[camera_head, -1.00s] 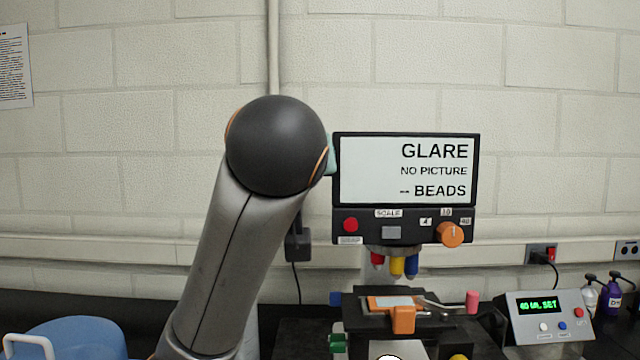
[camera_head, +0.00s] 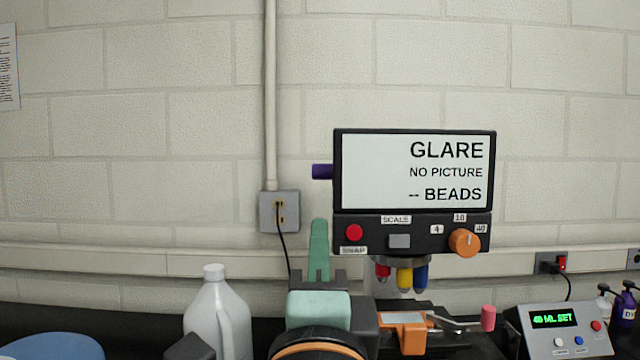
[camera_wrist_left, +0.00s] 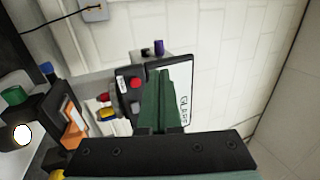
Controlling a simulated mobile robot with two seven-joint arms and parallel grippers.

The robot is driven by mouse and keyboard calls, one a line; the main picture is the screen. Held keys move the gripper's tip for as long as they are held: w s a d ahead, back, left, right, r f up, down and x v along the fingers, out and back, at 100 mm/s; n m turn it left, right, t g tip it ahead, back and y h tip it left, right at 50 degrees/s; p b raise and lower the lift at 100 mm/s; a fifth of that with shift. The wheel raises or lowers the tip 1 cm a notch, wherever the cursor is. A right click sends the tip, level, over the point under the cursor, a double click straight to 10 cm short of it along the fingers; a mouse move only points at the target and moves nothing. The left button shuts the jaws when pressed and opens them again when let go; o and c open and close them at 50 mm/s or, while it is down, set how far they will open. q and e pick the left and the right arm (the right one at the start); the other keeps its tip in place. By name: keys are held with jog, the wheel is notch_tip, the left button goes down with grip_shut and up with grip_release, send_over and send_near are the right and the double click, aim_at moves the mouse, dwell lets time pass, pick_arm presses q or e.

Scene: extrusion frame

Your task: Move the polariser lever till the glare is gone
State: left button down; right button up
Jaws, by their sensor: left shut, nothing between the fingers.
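The microscope's screen (camera_head: 412,172) reads "GLARE, NO PICTURE, -- BEADS". A purple lever-like piece (camera_head: 322,171) sticks out from the left side of the screen housing; I take it for the polariser lever, but no label on it is readable. It also shows in the left wrist view (camera_wrist_left: 159,47). My left gripper (camera_head: 319,225) is shut and empty, its green fingers together, below the purple piece and apart from it in the head view. In the left wrist view its fingers (camera_wrist_left: 160,78) cover part of the screen (camera_wrist_left: 182,85). My right gripper is not in view.
Below the screen are a red button (camera_head: 354,232) and an orange knob (camera_head: 465,242). A pink-ended handle (camera_head: 488,318) is by the stage. A white jug (camera_head: 216,318) stands left of my gripper, a control box (camera_head: 565,330) at right.

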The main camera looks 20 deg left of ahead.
pick_arm(q)
jog(key=p, duration=0.4)
send_near(320, 169)
jog(key=x, duration=0.5)
jog(key=shift+w+a+f, duration=0.1)
jog(key=shift+w+f, duration=0.05)
jog(key=shift+w, duration=0.1)
jog(key=shift+w+a, duration=0.1)
jog(key=shift+w, duration=0.45)
jog(key=shift+w+a+r, duration=0.1)
jog(key=shift+w+r, duration=0.3)
jog(key=shift+r, duration=0.35)
jog(key=shift+f, duration=0.15)
